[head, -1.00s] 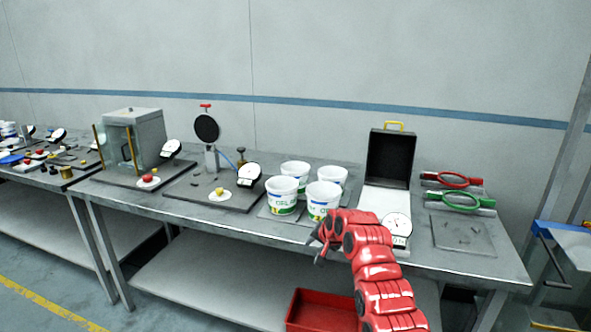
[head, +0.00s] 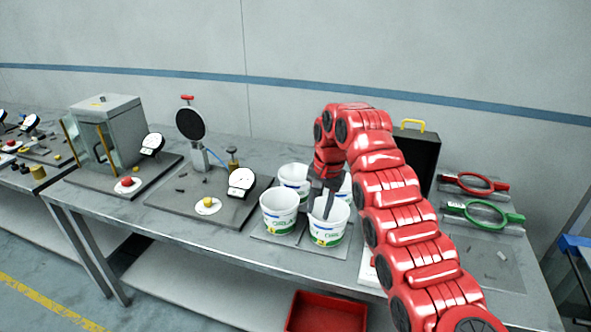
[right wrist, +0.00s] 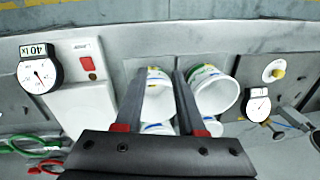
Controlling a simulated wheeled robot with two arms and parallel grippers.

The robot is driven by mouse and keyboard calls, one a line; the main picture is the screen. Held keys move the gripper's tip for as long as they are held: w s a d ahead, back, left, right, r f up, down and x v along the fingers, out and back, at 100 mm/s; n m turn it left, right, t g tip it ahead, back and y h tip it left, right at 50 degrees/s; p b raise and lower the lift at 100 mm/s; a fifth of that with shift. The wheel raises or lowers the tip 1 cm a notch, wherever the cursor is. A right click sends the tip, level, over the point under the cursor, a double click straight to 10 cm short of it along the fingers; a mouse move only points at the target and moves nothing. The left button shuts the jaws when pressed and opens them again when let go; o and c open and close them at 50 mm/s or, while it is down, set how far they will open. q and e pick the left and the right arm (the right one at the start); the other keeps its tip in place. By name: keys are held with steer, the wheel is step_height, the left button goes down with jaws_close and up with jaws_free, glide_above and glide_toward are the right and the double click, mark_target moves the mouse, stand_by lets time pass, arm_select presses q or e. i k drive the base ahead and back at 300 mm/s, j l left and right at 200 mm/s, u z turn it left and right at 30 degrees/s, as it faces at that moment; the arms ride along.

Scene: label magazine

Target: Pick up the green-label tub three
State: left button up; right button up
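Several white tubs with green-and-blue labels stand grouped on a grey mat (head: 262,235). The front right tub (head: 326,232) and front left tub (head: 280,218) show their labels; a back left tub (head: 294,174) and a back right tub (head: 346,186) are partly hidden. I cannot read which is tub three. My right gripper (head: 321,203) points down at the front right tub's mouth, open and holding nothing. In the right wrist view its fingers (right wrist: 158,78) show either side of the front right tub (right wrist: 156,100); contact is unclear. My left gripper is not in view.
The front left tub (right wrist: 216,96) stands close beside the right finger. A black case (head: 417,150) stands behind my right arm, with red (head: 474,183) and green (head: 486,214) ring-handled tools to its right. A dial gauge (head: 241,183) stands left of the tubs.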

mark_target(293, 176)
steer(key=i, duration=1)
